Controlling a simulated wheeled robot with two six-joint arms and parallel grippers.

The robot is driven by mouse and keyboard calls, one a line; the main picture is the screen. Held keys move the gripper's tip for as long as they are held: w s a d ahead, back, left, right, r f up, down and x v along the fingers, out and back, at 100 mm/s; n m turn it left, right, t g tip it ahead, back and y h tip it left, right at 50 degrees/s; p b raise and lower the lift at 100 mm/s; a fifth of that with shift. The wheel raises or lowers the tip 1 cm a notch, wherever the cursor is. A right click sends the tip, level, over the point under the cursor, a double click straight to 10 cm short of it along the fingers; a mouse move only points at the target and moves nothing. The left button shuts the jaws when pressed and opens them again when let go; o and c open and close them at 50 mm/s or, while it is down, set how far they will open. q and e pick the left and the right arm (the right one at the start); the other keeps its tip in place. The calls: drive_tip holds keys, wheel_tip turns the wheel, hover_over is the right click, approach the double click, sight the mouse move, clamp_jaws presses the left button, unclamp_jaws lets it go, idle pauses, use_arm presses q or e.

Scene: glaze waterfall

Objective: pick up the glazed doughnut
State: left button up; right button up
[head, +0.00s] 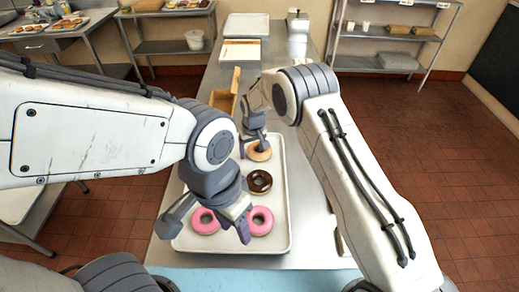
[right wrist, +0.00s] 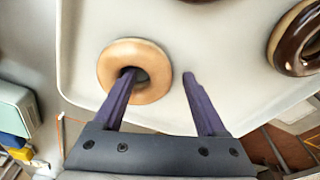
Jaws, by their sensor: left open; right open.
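The glazed doughnut (head: 260,156), a plain tan ring, lies on the tray at its far end, partly hidden by my right gripper (head: 253,148). In the right wrist view the glazed doughnut (right wrist: 112,66) is at the left centre. My right gripper (right wrist: 158,74) is open, with one fingertip over the hole and the other outside the ring's right side. I cannot tell how deep the fingertip reaches. My left gripper (head: 206,228) is open and empty above the near part of the tray, over the pink doughnuts.
The pale tray (head: 284,243) also holds a chocolate doughnut (head: 259,182), a pink doughnut (head: 262,228) at right and another pink doughnut (head: 203,228) at left. A wooden box (head: 226,99) stands beyond the tray. A blue mat (head: 250,281) lies at the near edge.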

clamp_jaws()
drive_tip(key=shift+r, duration=0.1)
